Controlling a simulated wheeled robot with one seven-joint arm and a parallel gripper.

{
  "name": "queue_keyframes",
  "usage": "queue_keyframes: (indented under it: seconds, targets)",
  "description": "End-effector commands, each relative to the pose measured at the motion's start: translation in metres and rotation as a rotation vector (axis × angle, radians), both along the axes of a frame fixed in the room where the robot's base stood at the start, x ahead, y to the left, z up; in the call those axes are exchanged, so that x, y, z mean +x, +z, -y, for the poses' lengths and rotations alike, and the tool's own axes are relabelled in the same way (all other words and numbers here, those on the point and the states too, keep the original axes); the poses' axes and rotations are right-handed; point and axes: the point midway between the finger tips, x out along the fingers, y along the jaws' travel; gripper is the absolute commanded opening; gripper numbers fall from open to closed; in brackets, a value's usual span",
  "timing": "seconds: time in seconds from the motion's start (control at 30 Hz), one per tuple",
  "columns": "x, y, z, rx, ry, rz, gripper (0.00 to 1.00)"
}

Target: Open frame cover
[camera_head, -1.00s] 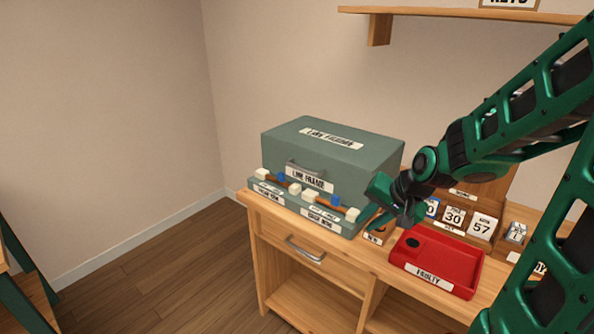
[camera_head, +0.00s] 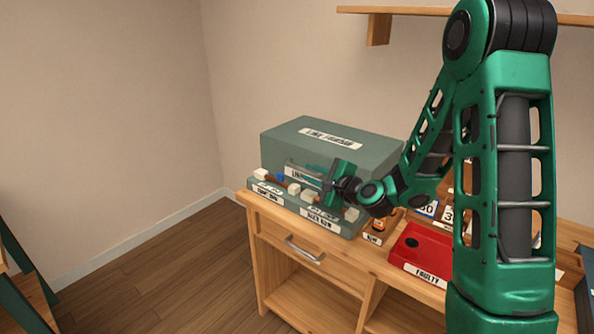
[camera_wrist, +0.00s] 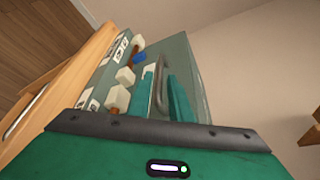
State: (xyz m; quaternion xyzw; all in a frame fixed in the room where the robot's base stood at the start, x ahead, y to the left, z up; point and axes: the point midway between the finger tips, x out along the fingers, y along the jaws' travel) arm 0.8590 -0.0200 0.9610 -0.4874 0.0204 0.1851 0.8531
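White blocks (camera_head: 308,195) and a blue piece (camera_head: 281,177) sit along the base's front ledge, just below my gripper. A red tray (camera_head: 415,250) labelled FAULTY stands to the right, near number cards (camera_head: 427,208). A wall shelf (camera_head: 400,12) is above.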

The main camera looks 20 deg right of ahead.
Motion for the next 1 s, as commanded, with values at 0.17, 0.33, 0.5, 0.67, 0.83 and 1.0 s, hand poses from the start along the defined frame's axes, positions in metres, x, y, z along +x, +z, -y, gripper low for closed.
queue_keyframes:
  seconds: [0.17, 0.33, 0.5, 0.67, 0.83, 1.0]
  targets:
    - [0.031, -0.007, -0.012, -0.002, 0.005, 0.001, 0.19]
    - [0.055, -0.013, -0.019, -0.003, 0.004, 0.0, 0.19]
    - [0.069, -0.017, -0.023, -0.003, 0.003, 0.0, 0.19]
    - [0.074, -0.018, -0.024, -0.004, 0.002, 0.0, 0.19]
    - [0.074, -0.018, -0.024, -0.004, 0.002, 0.0, 0.19]
    - [0.073, -0.018, -0.024, -0.003, 0.002, -0.001, 0.0]
